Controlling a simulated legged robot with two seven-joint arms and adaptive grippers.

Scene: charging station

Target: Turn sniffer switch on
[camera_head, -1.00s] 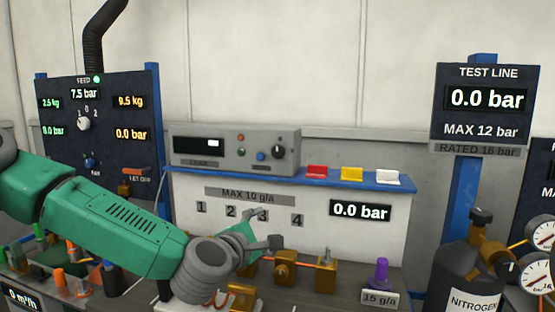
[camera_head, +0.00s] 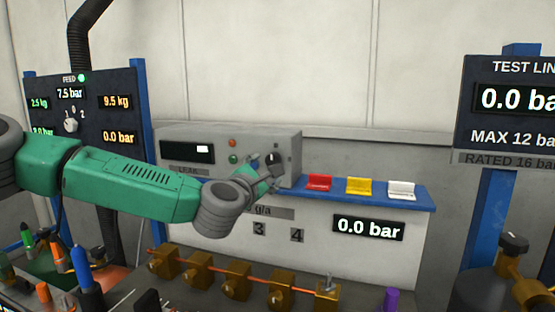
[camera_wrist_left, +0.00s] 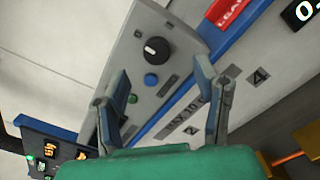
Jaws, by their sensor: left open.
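The sniffer is a grey box (camera_head: 172,136) with a dark display, standing on the blue shelf at the back. Its black knob with a white mark (camera_wrist_left: 156,50) shows clearly in the wrist view, with a blue button (camera_wrist_left: 151,80) beside it. In the head view, my left gripper (camera_head: 266,180) is in front of the box's right part and hides the blue button and part of the knob (camera_head: 273,158). In the wrist view, my left gripper (camera_wrist_left: 163,72) is open and empty, its fingers apart with the knob seen just beyond and between their tips. My right gripper is not in view.
Red (camera_head: 319,182), yellow (camera_head: 359,186) and white (camera_head: 401,189) items sit on the blue shelf (camera_head: 425,203) right of the box. Brass valves (camera_head: 237,284) line the bench below. A feed panel (camera_head: 92,125) stands left; the test line panel (camera_head: 510,127) stands right.

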